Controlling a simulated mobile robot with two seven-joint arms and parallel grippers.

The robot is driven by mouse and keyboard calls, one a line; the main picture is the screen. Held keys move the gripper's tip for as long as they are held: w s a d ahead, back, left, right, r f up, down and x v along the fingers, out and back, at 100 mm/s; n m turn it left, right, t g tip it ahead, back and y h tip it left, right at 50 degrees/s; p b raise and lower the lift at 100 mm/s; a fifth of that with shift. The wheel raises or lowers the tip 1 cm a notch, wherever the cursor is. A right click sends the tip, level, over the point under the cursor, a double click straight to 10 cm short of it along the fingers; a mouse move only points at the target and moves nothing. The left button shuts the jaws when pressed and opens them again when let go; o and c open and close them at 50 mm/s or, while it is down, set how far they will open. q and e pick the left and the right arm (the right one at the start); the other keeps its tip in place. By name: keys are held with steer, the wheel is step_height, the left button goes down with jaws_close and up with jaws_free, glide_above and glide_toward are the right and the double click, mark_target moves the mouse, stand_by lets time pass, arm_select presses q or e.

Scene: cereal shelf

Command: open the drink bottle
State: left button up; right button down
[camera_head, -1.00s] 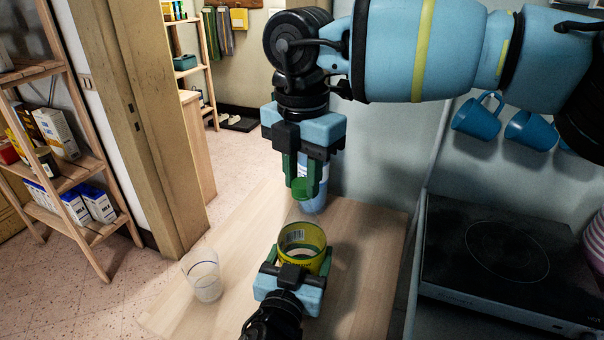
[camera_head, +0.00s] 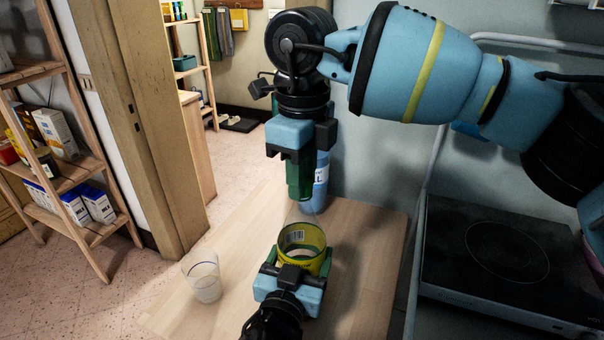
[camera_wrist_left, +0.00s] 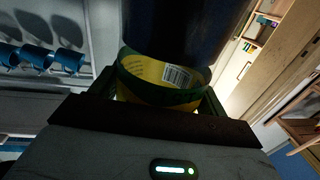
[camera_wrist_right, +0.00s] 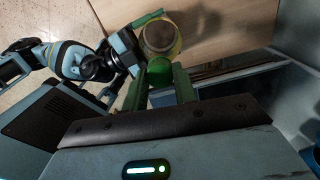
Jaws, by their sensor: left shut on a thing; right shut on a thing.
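The drink bottle (camera_head: 302,245) stands on the wooden counter, see-through with a yellow label and a wide round top. My left gripper (camera_head: 292,268) is shut around it; its label shows between the fingers in the left wrist view (camera_wrist_left: 165,82). My right gripper (camera_head: 300,188) points down above and apart from the bottle. It is shut on a green cap (camera_wrist_right: 159,72), which shows between the fingers in the right wrist view. In the head view the fingers hide most of the cap. The bottle (camera_wrist_right: 160,38) shows beyond the cap in the right wrist view.
A clear glass (camera_head: 203,279) stands on the counter (camera_head: 240,250) left of the bottle. A blue container (camera_head: 321,182) is partly hidden behind my right gripper. A black cooktop (camera_head: 495,255) lies to the right. A shelf with boxes (camera_head: 60,190) stands at the left.

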steer(key=n, duration=1.7)
steer(key=shift+n, duration=0.4)
steer(key=n, duration=0.5)
steer(key=shift+n, duration=0.4)
steer(key=shift+w, duration=0.1)
steer(key=shift+r, duration=0.35)
steer(key=shift+r, duration=0.75)
steer(key=shift+r, duration=0.1)
